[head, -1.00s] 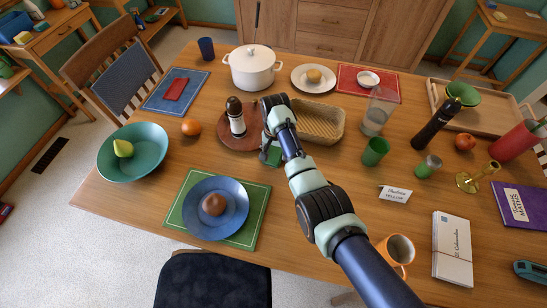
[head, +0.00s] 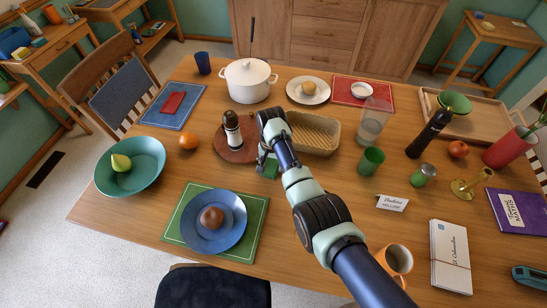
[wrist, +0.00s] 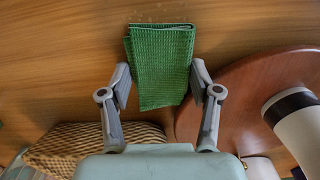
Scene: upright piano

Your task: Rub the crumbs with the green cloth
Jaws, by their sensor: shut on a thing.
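The green cloth (wrist: 162,55) is a folded, ribbed piece held between the two fingers of my gripper (wrist: 160,86) in the wrist view. Its free end points away from the gripper over bare wood. In the head view the cloth (head: 271,169) shows small and partly hidden under my gripper (head: 266,161), just right of the round brown board. Whether it touches the tabletop is hard to tell.
The round board (head: 229,153) with a dark-topped mill (head: 233,131) is close on the left. A woven basket (head: 315,134) is close behind on the right. A green cup (head: 371,161) stands right.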

